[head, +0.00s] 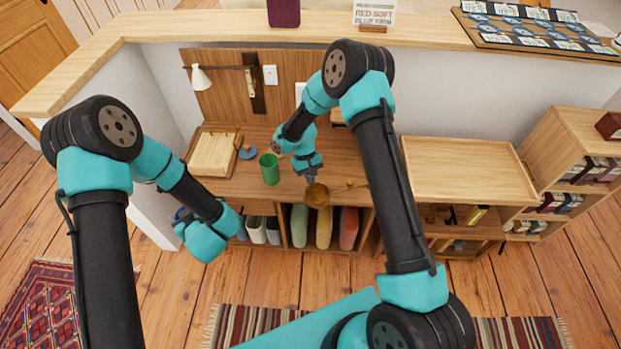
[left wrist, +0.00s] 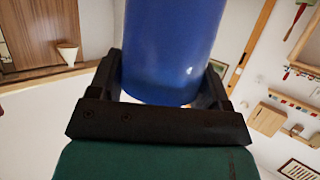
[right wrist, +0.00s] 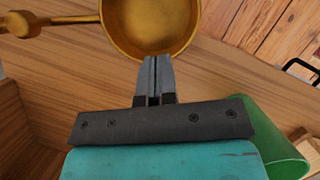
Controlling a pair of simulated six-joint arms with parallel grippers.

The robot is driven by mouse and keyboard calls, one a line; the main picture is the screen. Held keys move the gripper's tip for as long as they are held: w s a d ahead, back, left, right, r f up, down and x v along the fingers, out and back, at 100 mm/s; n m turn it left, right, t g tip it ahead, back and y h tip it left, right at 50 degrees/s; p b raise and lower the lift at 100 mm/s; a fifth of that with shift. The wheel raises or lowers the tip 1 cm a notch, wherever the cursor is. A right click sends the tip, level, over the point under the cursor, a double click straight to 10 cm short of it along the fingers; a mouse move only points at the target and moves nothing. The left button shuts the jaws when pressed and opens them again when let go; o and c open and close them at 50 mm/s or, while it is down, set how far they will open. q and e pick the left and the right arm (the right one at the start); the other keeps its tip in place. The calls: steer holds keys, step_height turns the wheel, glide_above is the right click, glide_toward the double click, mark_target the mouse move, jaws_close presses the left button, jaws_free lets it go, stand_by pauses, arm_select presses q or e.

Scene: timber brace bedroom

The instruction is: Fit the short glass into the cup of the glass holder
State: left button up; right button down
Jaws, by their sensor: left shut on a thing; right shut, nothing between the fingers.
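My left gripper (head: 182,217) is shut on a blue glass (left wrist: 176,50), which fills the top middle of the left wrist view between the two fingers. In the head view only a small blue patch of it shows, left of the desk. The brass cup of the glass holder (head: 317,195) is at the desk's front edge, its round opening facing up; it looks empty in the right wrist view (right wrist: 150,25). Its arm reaches out to one side. My right gripper (right wrist: 153,80) is shut and empty, its fingertips at the cup's rim; I cannot tell whether they touch.
A green glass (head: 269,170) stands on the desk (head: 235,187), left of the brass cup. A small blue round item (head: 248,153) and a light wooden box (head: 213,154) are further left. Books stand below the desk. A wooden tray-topped unit (head: 465,170) is to the right.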

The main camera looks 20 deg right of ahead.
steer(key=shift+w, duration=0.6)
steer(key=w, duration=0.3)
steer(key=shift+w+r, duration=0.15)
steer(key=shift+r, duration=0.2)
steer(key=v, duration=0.9)
steer(key=shift+d+r, duration=0.1)
steer(key=shift+r, duration=0.05)
steer(key=shift+w+a+m, duration=0.2)
steer(key=shift+w+m, duration=0.2)
steer(key=shift+w, duration=0.3)
